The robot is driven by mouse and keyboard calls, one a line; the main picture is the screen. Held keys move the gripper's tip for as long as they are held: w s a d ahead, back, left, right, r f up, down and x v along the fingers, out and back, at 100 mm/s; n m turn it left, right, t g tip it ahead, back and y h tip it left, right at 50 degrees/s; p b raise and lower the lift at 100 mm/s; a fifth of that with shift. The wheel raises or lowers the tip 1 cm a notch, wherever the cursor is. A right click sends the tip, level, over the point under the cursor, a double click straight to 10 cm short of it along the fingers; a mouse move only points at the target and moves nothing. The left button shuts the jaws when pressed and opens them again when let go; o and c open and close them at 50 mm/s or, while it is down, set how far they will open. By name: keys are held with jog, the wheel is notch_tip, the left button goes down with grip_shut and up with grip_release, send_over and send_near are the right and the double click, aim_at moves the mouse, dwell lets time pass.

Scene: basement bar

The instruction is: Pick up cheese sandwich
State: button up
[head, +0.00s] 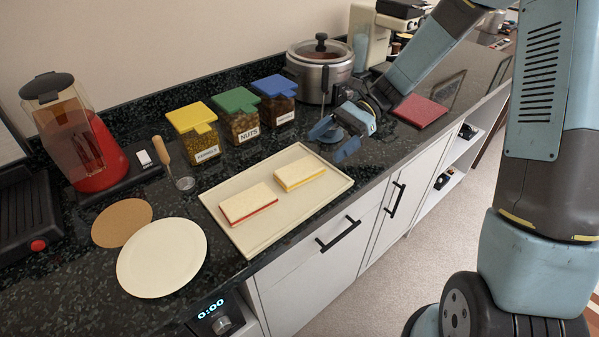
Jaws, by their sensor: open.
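Two sandwiches lie on a cream tray (240,246) on the dark counter. The cheese sandwich (299,172), with a yellow layer at its edge, lies toward the right of the tray. The other sandwich (248,203), with a red layer, lies to its left and nearer the front. My gripper (334,144) is open and empty. It appears above the counter just beyond the tray's right end, up and right of the cheese sandwich and apart from it.
Jars with yellow (194,127), green (238,113) and blue (274,99) lids stand behind the tray. A steel cooker (318,72) stands behind my gripper. A red board (419,111) lies to the right. A white plate (161,257) and cork disc (122,222) lie left.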

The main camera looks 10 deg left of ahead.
aim_at(302, 167)
jog(key=x, duration=0.4)
jog(key=shift+s+a+f, duration=0.15)
jog(key=shift+x, duration=2.7)
jog(key=shift+s+f, duration=0.1)
jog(key=shift+s, duration=0.05)
jog(key=c, duration=1.1)
